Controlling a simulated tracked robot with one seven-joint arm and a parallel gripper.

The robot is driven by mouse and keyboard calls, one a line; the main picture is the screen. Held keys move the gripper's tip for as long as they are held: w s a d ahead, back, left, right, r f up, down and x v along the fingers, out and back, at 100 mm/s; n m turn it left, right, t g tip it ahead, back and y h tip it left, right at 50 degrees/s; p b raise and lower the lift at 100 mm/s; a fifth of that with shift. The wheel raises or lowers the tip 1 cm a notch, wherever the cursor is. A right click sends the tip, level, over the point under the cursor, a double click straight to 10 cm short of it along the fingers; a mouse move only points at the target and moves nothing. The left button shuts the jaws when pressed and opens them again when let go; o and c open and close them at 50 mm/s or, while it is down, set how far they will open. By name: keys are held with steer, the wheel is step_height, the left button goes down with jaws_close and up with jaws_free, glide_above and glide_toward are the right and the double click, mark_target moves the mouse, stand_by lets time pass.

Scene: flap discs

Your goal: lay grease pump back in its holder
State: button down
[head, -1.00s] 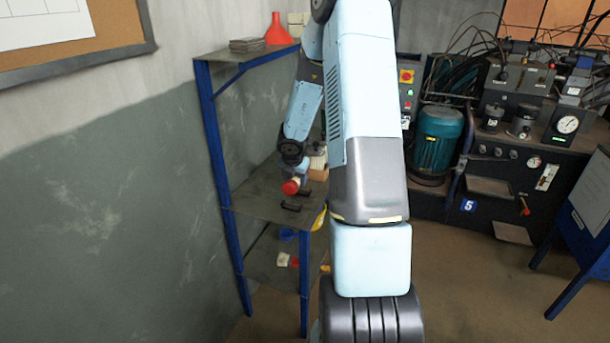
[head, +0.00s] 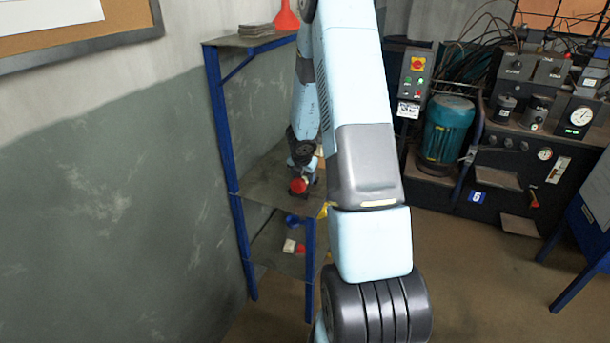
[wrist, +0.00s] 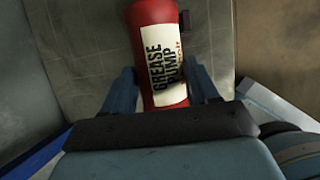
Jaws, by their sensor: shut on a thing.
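The grease pump is a red cylinder with a white label reading GREASE PUMP; it shows large in the wrist view (wrist: 146,85) and as a small red end in the head view (head: 298,186). My gripper (wrist: 163,88) is shut on it, one finger on each side. In the head view my gripper (head: 304,166) is low over the blue rack's middle shelf. Dark holder pieces (head: 297,195) show close under and beside the pump. I cannot tell whether the pump touches them, as my arm and the pump hide most of the holder.
The middle shelf (head: 262,192) has bare room left of the pump. A blue rack post (head: 220,125) stands near the wall. A red funnel (head: 286,16) is on the top shelf. A red-and-white item (head: 293,246) lies on the lower shelf. A machine bench (head: 520,165) stands right.

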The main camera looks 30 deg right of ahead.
steer(key=shift+f, duration=0.4)
steer(key=shift+c, duration=1)
jaws_free()
steer(key=shift+r, duration=0.1)
